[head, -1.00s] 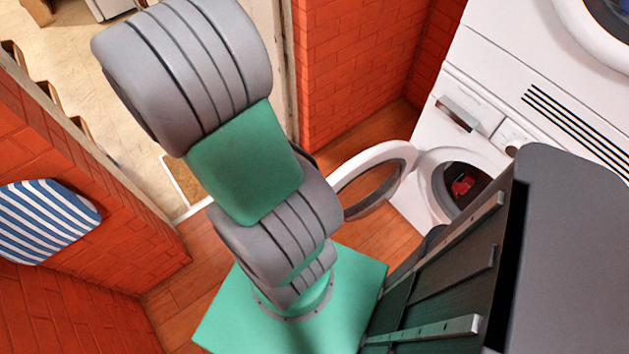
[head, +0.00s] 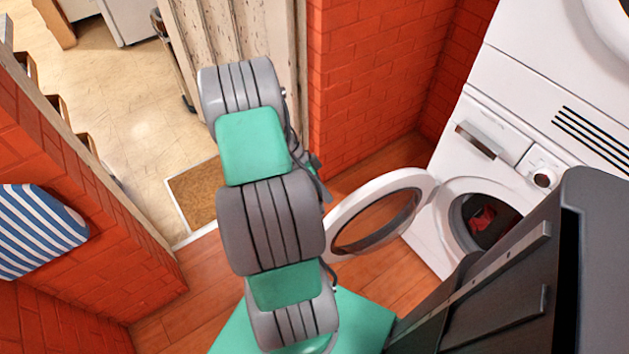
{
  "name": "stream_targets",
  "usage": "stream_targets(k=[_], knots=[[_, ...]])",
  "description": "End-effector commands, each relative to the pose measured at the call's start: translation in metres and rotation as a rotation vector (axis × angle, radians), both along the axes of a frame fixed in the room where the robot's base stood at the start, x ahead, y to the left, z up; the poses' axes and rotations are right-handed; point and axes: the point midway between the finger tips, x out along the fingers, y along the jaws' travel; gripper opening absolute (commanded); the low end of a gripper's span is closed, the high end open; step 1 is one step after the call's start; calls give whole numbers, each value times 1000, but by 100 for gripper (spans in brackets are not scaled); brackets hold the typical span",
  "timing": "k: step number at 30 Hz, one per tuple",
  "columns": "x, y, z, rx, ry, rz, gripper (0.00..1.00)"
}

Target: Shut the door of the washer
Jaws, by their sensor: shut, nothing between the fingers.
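The white front-loading washer (head: 432,238) stands at the right in the head view. Its round door (head: 345,217) is open, swung out to the left of the opening. Red items (head: 484,218) show inside the dark drum. My arm rises in the middle of the picture, left of the door. My gripper (head: 322,186) shows as a small dark shape beside the arm, partly hidden by it. It is shut and empty, above and left of the door's upper edge, and appears apart from it.
A second white machine (head: 520,60) sits above the washer. Red brick walls (head: 370,80) stand behind and at left. A doormat (head: 195,195) lies in the doorway. Bare wood floor (head: 385,270) shows below the door. A striped cloth (head: 35,230) is at far left.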

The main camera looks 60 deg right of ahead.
Motion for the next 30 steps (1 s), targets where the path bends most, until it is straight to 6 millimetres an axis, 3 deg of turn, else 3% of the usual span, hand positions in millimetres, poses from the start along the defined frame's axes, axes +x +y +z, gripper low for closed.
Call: stream_targets(k=[6,22,30], knots=[[-18,13,2,-2,-2,1,0],[-23,20,3,0,-1,22,0],[-49,51,6,0,-1,149,0]])
